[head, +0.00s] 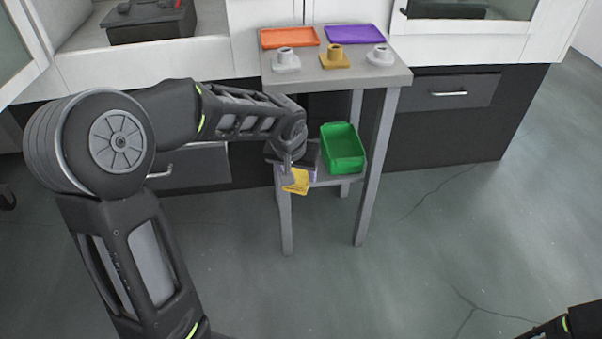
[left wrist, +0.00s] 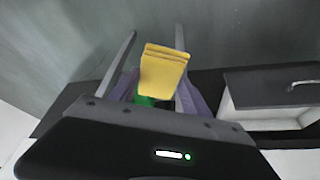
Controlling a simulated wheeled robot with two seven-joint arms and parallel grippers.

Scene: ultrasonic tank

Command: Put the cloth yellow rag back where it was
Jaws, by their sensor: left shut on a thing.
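The yellow cloth rag (head: 296,182) is in the grip of my left gripper (head: 290,168), at the front of the small grey table's lower shelf (head: 330,180). In the left wrist view the folded rag (left wrist: 163,72) shows in front of the gripper's dark body. The fingertips are mostly hidden. I cannot tell whether the rag touches the shelf. A green open bin (head: 343,150) stands on the shelf just right of the gripper.
The table top (head: 340,77) holds an orange tray (head: 289,37), a purple tray (head: 356,34), and grey, tan and white fittings. Dark drawers (head: 445,92) stand behind the table. The floor in front is clear.

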